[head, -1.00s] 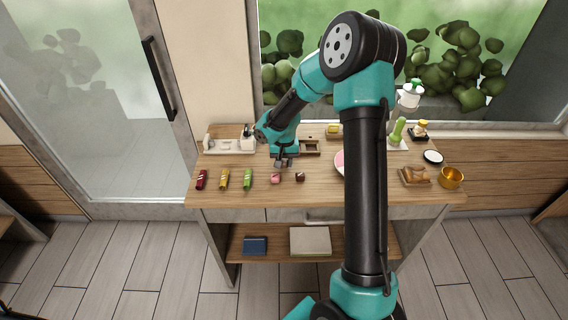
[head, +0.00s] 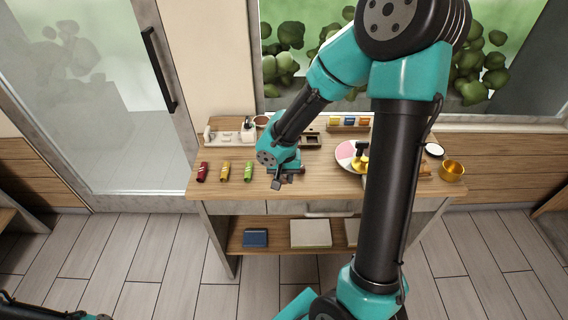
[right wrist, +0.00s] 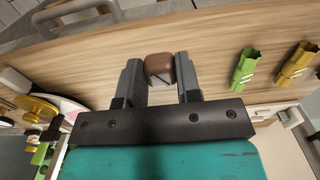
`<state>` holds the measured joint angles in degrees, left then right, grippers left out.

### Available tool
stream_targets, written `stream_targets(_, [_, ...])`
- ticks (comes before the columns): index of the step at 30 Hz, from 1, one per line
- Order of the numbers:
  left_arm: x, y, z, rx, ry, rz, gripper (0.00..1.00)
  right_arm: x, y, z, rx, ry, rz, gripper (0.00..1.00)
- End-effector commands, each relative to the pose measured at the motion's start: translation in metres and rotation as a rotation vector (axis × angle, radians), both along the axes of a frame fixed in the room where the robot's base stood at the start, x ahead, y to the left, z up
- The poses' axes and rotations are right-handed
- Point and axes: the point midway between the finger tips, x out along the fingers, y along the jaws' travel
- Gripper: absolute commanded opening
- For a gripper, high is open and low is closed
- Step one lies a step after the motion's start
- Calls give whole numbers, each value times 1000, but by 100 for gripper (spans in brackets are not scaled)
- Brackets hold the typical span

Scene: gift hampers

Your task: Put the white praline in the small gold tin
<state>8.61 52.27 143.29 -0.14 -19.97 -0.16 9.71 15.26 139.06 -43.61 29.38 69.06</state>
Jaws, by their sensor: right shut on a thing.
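My right gripper (head: 281,183) is low over the front of the table. It is shut on a brown praline (right wrist: 159,68), which shows between its fingertips in the right wrist view. A small pale patch shows on the praline's lower side. I see no plainly white praline in either view. A round, open gold tin (head: 452,170) stands at the table's right end, far to the right of the gripper. It looks empty. My left gripper is out of view; only a bit of dark arm shows at the bottom left of the head view.
My right arm covers much of the table's right half.

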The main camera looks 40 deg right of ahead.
Motion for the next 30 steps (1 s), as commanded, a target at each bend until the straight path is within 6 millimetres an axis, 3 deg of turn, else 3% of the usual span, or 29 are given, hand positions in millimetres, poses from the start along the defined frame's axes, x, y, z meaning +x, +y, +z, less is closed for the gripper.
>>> stream_targets(7, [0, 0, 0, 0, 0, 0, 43, -14, 13, 2, 1, -1, 0, 6])
stream_targets(30, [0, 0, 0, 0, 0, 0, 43, -10, 14, 2, -1, -1, 6, 6])
